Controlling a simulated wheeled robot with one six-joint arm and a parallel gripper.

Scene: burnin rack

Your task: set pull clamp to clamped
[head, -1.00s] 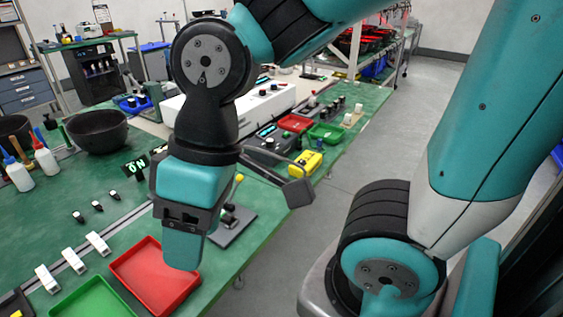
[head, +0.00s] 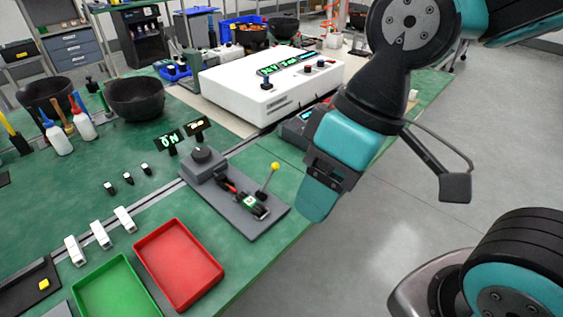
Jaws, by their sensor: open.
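The pull clamp (head: 252,205) sits on a grey base plate (head: 238,216) near the front edge of the green bench. Its lever (head: 265,182) has a yellow ball knob and stands up, tilted to the right. A small part with a green and white face lies by the foot of the lever. My gripper (head: 316,206) is open and empty, pointing down, to the right of the clamp and apart from it in the picture. Its jaws are seen from the side, so the gap between them is hidden.
A red tray (head: 180,262) and a green tray (head: 118,290) lie at the front left of the clamp. A grey knob box (head: 203,162) adjoins the clamp. A white instrument (head: 270,85) stands behind. Bare floor lies to the right.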

